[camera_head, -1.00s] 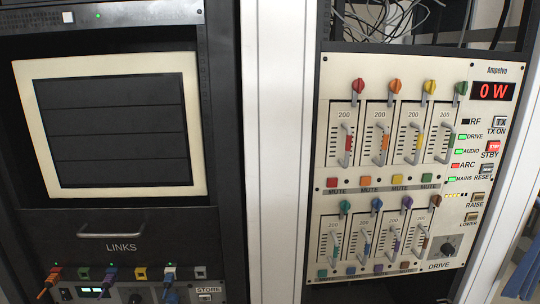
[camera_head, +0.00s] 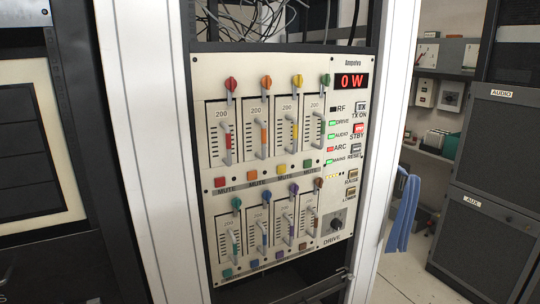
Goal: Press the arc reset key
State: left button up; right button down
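The arc reset key (camera_head: 355,150) is a small grey key marked RESET on the right side of the cream Ampelvo panel (camera_head: 270,188). It sits in the row of the ARC label, right of a lit red ARC lamp (camera_head: 330,149). The red STBY key (camera_head: 358,129) is just above it, and the TX ON key (camera_head: 362,107) is above that. The RAISE key (camera_head: 352,176) and LOWER key (camera_head: 350,194) are below it. The display (camera_head: 351,80) reads 0 W in red. Neither of my grippers is in view.
White rack posts (camera_head: 150,150) flank the panel. A dark rack with a cream-framed screen (camera_head: 35,150) stands at left. Grey AUDIO and AUX cabinets (camera_head: 495,190) stand at far right, with open floor (camera_head: 400,275) between.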

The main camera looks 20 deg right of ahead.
aim_at(356, 147)
jog(key=z, duration=1.25)
